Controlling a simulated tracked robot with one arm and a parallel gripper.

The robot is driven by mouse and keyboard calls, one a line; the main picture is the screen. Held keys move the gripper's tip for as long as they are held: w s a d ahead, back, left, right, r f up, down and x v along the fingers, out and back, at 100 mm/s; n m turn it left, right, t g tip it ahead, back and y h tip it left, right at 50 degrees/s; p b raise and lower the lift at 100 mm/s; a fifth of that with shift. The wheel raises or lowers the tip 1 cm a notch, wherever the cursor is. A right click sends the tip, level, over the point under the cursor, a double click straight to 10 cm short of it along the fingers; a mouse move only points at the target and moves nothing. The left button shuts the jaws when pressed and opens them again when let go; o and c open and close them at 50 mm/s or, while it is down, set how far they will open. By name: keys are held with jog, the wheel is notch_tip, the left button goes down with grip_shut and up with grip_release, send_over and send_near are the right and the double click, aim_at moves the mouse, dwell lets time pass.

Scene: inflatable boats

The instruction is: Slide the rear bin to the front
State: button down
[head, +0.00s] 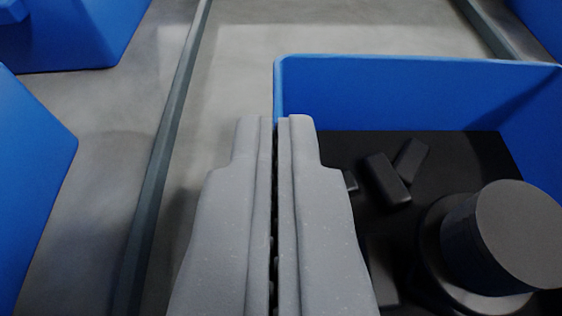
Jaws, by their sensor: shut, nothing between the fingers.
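A blue bin (420,92) with a dark floor is at the right of the head view. It holds dark block-shaped pieces (386,178) and a large dark round part (500,235). My gripper (275,118) is shut and empty. In the picture its fingertips overlap the bin's left edge near the far left corner. I cannot tell whether they touch it. The bin's near side is out of view, and the gripper hides most of its left wall. Which bin is the rear one is not clear from this view.
Other blue bins show at the left edge (30,185), the upper left (75,35) and the upper right corner (540,18). A grey rail (165,150) runs lengthwise left of my gripper. Another rail (485,28) is at the upper right. The grey surface beyond the bin is bare.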

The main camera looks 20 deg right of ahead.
jog(key=shift+s+f, duration=0.2)
jog(key=shift+f, duration=0.4)
jog(key=shift+s+f, duration=0.2)
jog(key=shift+f, duration=0.35)
jog(key=shift+a+r, duration=0.1)
jog(key=shift+r, duration=0.05)
jog(key=shift+w+r, duration=0.2)
jog(key=shift+r, duration=0.5)
jog(key=f+b+v, duration=0.2)
jog(key=b+v, duration=0.2)
jog(key=v, duration=0.7)
jog(key=shift+s+a, duration=0.3)
jog(key=shift+s, duration=0.3)
